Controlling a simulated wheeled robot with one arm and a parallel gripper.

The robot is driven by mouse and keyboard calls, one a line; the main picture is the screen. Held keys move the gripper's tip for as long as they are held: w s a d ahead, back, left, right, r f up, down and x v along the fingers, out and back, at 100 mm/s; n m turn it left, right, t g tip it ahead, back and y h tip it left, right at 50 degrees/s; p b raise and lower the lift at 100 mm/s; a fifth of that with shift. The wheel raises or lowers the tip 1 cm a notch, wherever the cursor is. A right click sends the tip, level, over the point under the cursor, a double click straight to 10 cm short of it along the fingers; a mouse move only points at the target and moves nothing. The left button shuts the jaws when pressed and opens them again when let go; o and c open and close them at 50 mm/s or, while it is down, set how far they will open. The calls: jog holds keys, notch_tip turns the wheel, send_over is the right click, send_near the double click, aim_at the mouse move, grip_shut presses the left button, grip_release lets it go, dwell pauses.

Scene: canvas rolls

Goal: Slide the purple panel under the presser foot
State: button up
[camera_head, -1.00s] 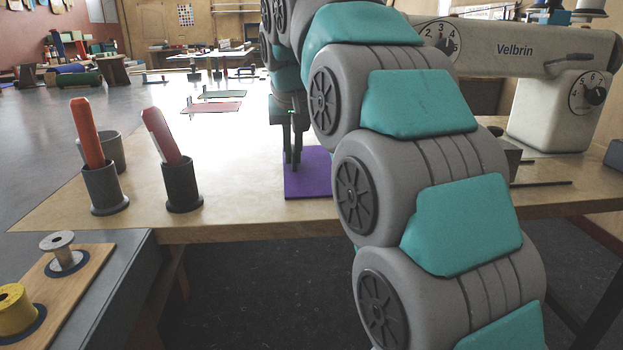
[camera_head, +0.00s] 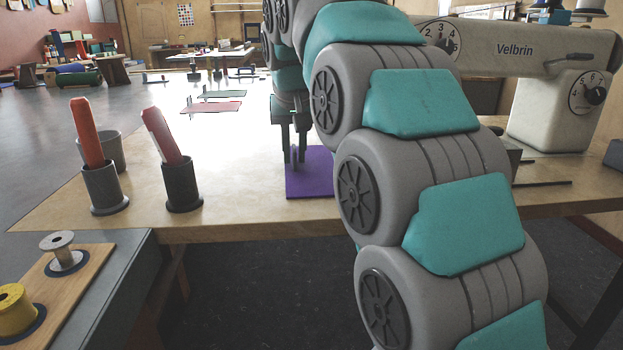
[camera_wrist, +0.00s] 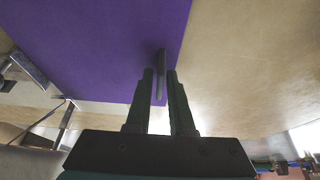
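The purple panel (camera_head: 314,183) lies flat on the table near its front edge, partly hidden by my arm in the head view. It also fills the upper left of the wrist view (camera_wrist: 90,50). A thin grey upright tab (camera_wrist: 161,65) stands on it near one edge. My gripper (camera_head: 294,160) is open above the panel, with its fingers on either side of the tab and gaps between. In the wrist view, metal parts (camera_wrist: 28,70) show at the left; I cannot tell if one is the presser foot. My arm hides the needle area in the head view.
The cream sewing machine (camera_head: 555,100) stands at the right behind my arm. Two dark cups (camera_head: 105,190) (camera_head: 182,188) with red-handled tools stand at the table's left. Red (camera_head: 215,107) and green (camera_head: 222,94) panels lie farther back. The table between cups and purple panel is clear.

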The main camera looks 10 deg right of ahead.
jog(key=shift+r, duration=0.15)
jog(key=shift+r, duration=1.9)
jog(key=o, duration=0.6)
jog(key=shift+c, duration=0.2)
